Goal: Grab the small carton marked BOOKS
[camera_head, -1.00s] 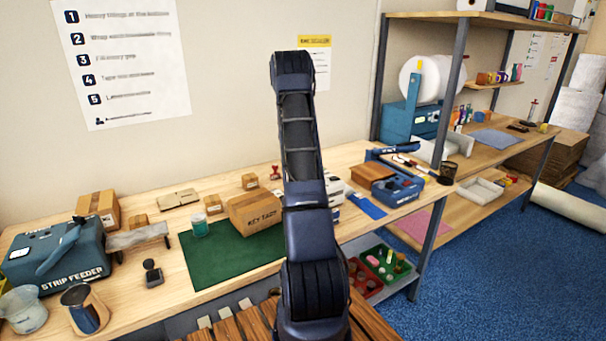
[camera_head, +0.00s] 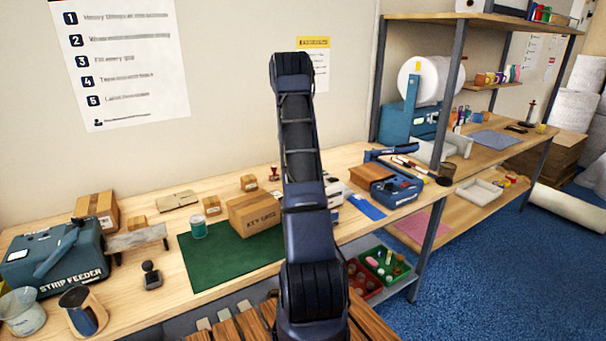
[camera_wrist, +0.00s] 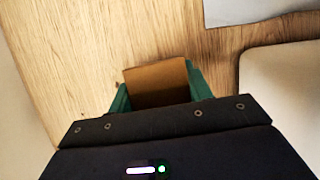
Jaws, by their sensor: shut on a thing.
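In the wrist view my gripper (camera_wrist: 158,88) has its two green fingers on either side of a small brown carton (camera_wrist: 157,75) and is shut on it. No lettering on this carton shows, so I cannot read whether it is marked BOOKS. Bare wood lies around it in that view. In the head view my arm hides the gripper and the held carton. Other small plain cartons stand on the bench there: one at the left (camera_head: 137,222), one at the middle (camera_head: 212,205) and one farther back (camera_head: 249,182). Their markings are not readable.
A larger lettered carton (camera_head: 255,213) stands on the green mat (camera_head: 215,268), beside a teal-labelled jar (camera_head: 198,227). A strip feeder (camera_head: 50,260) and another carton (camera_head: 98,208) are at the left. A blue machine (camera_head: 390,188) stands right of my arm.

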